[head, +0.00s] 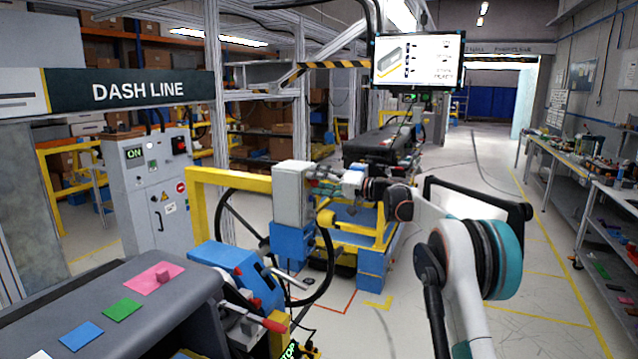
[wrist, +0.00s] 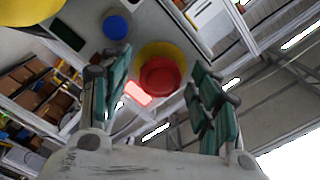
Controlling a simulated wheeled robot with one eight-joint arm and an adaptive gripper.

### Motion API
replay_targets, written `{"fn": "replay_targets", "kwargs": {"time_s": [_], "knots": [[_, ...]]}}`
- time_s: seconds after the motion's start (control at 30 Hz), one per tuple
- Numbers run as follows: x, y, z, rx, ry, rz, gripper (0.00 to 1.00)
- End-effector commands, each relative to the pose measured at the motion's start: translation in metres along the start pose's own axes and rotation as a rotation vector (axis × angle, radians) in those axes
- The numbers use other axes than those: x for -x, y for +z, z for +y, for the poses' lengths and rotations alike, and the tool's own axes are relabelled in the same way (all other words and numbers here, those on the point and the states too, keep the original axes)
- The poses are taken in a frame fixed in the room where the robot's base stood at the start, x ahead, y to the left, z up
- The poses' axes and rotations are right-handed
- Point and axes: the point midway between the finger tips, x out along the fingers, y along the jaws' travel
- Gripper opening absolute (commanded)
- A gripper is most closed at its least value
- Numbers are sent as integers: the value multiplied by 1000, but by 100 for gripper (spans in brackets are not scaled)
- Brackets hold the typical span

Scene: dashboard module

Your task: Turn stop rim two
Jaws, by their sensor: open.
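In the wrist view, a round red button (wrist: 159,76) sits inside a yellow rim (wrist: 163,47) on a pale panel. My gripper (wrist: 156,66) is open, with one green-padded finger on each side of the button and rim. Gaps show between the fingers and the button; I cannot tell how deep the fingertips reach. In the head view, my gripper (head: 318,175) is at the right side of a grey box (head: 291,194) on a blue and yellow stand. The button and rim are hidden there.
A blue round button (wrist: 116,26) is on the same panel. A black steering wheel (head: 226,232) stands below left of the box. A dark dashboard (head: 165,316) with coloured pads fills the lower left. A grey ON cabinet (head: 152,190) stands behind.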

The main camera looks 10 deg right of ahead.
Motion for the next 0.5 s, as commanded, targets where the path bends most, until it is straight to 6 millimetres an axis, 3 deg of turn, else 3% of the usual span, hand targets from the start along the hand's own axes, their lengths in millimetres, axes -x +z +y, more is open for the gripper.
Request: {"fn": "replay_targets", "kwargs": {"time_s": [0.03, 0.23, 0.5], "knots": [[0, 0, 0, 0, 0, 0, 57], [0, 0, 0, 0, 0, 0, 12], [0, 0, 0, -13, 0, 0, 12]]}}
